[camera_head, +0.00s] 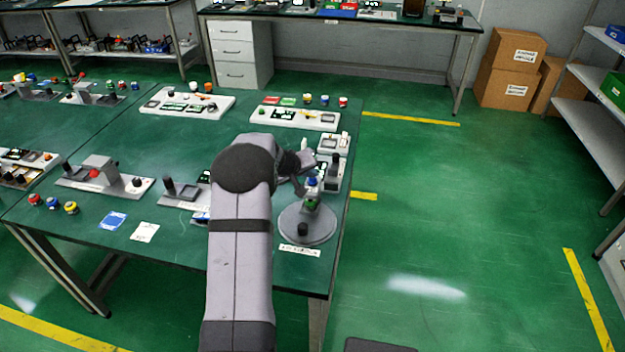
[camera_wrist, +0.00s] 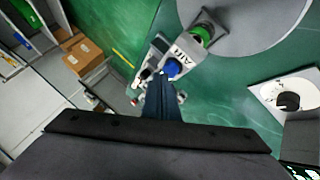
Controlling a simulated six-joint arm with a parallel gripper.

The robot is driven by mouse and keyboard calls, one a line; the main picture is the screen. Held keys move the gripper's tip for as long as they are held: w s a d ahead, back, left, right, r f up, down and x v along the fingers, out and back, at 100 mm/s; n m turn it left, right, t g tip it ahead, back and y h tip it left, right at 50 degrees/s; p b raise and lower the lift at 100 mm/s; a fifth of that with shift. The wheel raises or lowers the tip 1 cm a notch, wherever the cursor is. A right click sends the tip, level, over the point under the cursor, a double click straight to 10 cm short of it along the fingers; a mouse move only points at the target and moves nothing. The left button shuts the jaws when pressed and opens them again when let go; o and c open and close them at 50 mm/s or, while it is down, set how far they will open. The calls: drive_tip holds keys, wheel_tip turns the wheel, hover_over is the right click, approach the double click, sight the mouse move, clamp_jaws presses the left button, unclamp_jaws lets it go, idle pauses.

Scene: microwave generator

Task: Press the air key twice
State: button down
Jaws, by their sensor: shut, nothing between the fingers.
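A narrow grey panel lettered AIR (camera_wrist: 185,52) shows at the top middle of the wrist view. A blue round button (camera_wrist: 172,68) sits at one end of the lettering and a green round part (camera_wrist: 204,32) at the other. In the head view the blue button (camera_head: 312,181) and green part (camera_head: 311,203) show near the table's right edge. My gripper (camera_wrist: 159,82) is shut and empty, its dark fingertips appearing just beside the blue button in the wrist view. I cannot tell whether they touch it. In the head view my arm partly hides my gripper (camera_head: 300,168).
A round grey base (camera_head: 308,226) stands below the buttons on the green table (camera_head: 175,235). A white box with a black knob (camera_wrist: 288,98) is at the right in the wrist view. Other panels (camera_head: 187,103) stand farther back.

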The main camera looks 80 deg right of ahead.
drive_tip(key=shift+f+b, duration=0.45)
drive_tip(key=shift+b, duration=0.1)
idle(0.5)
drive_tip(key=shift+r, duration=0.2)
drive_tip(key=shift+r+p, duration=0.55)
drive_tip(key=shift+r, duration=0.25)
drive_tip(key=shift+r, duration=0.15)
drive_tip(key=shift+r+p, duration=1.55)
drive_tip(key=shift+r, duration=0.8)
idle(1.0)
wheel_tip(320, 180, up, 4)
drive_tip(key=p, duration=0.4)
